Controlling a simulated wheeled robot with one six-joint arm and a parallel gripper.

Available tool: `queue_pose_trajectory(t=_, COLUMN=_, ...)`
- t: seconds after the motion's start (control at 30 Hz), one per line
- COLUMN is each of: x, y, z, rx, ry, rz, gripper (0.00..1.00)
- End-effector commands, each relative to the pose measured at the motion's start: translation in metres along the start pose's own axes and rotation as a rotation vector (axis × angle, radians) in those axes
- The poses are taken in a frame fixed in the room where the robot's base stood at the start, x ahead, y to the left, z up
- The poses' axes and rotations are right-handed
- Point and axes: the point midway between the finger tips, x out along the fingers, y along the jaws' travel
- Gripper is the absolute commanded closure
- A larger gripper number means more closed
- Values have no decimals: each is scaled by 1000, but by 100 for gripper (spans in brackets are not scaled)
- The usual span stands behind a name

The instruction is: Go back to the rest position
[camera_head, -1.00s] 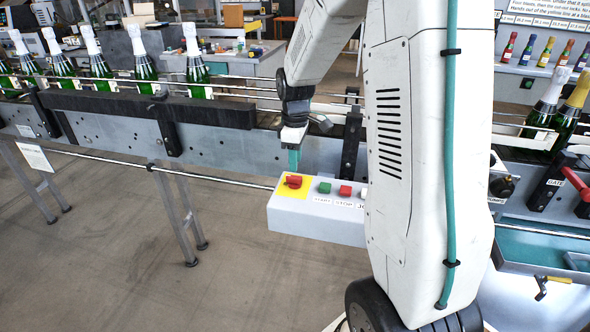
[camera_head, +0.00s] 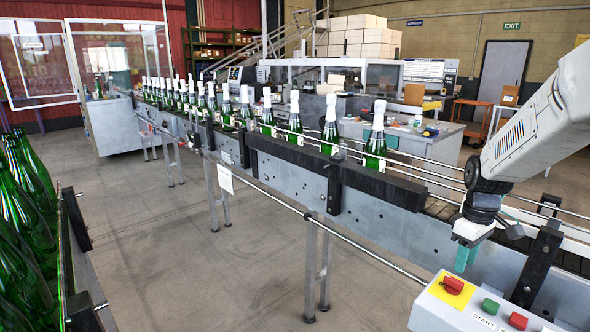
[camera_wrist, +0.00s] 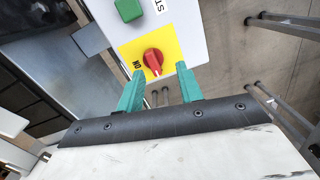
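My gripper (camera_head: 466,258) hangs above and just behind the left end of the control box (camera_head: 440,318) in the head view. In the wrist view my gripper (camera_wrist: 158,90) shows two teal fingers held apart, with nothing between them. The red rotary switch (camera_wrist: 153,60) on its yellow plate lies just beyond the fingertips, marked ON beside it. The same red switch (camera_head: 453,285) shows in the head view. No contact between fingers and switch is visible. A green button (camera_wrist: 129,9) sits farther along the box.
A conveyor (camera_head: 290,182) with a row of green bottles (camera_head: 330,130) runs from back left to front right beside my arm. A crate of green bottles (camera_head: 30,200) stands at the left edge. Open floor (camera_head: 260,270) lies between crate and conveyor.

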Motion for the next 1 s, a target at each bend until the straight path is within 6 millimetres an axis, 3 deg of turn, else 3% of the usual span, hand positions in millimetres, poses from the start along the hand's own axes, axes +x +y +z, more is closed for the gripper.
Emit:
queue_pose_trajectory(t=0.07, x=1, y=-19, z=15, rx=113, ry=-33, rz=-33, gripper=64)
queue_pose_trajectory(t=0.3, x=-34, y=-92, z=50, rx=368, ry=-70, rz=-45, gripper=64)
queue_pose_trajectory(t=0.5, x=-65, y=-162, z=84, rx=519, ry=-60, rz=-19, gripper=64)
queue_pose_trajectory(t=0.7, x=-83, y=-224, z=122, rx=598, ry=-7, rz=14, gripper=64)
queue_pose_trajectory(t=0.83, x=-88, y=-251, z=141, rx=583, ry=51, rz=35, gripper=64)
queue_pose_trajectory(t=1.0, x=-96, y=-269, z=150, rx=530, ry=128, rz=57, gripper=64)
